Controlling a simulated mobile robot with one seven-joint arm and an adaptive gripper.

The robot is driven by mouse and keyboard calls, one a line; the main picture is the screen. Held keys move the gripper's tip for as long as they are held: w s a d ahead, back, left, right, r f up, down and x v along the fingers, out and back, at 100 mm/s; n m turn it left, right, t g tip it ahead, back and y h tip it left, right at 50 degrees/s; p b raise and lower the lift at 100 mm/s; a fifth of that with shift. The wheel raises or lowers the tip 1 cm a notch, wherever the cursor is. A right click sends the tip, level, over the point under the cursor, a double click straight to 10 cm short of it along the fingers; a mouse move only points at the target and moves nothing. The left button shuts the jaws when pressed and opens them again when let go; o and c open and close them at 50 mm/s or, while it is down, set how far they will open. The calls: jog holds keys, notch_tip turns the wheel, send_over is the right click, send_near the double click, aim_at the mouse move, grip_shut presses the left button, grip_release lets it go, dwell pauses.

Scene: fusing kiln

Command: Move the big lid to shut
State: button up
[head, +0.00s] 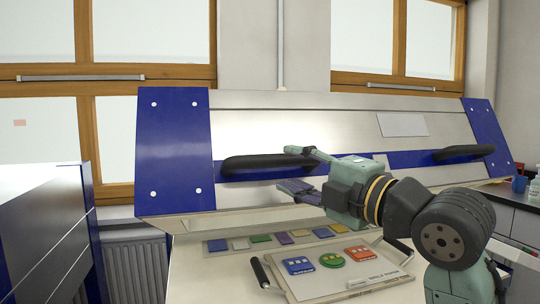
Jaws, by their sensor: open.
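The big lid (270,130) of the kiln is tilted up and open, with a silver face, blue end panels and a blue strip. It has two black handles, one at the left (266,163) and one at the right (463,153). My gripper (298,170) is open beside the right end of the left handle, with one finger above the other. The upper finger is level with the handle's end and overlaps it in the picture. I cannot tell whether they touch. My arm hides part of the lid's lower edge.
Below the lid, a white board (345,287) with black side handles carries blue, green and red pieces. A row of small coloured tiles (262,238) lies behind it. A dark blue cabinet (45,240) stands at the left. A counter with a blue cup (519,184) is at the right.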

aim_at(277, 162)
jog(key=p+x, duration=0.1)
jog(key=x, duration=0.5)
jog(key=shift+w+a+r+p, duration=0.1)
jog(key=shift+w+a+p, duration=0.15)
jog(key=shift+w+p, duration=0.05)
grip_shut()
dwell(0.5)
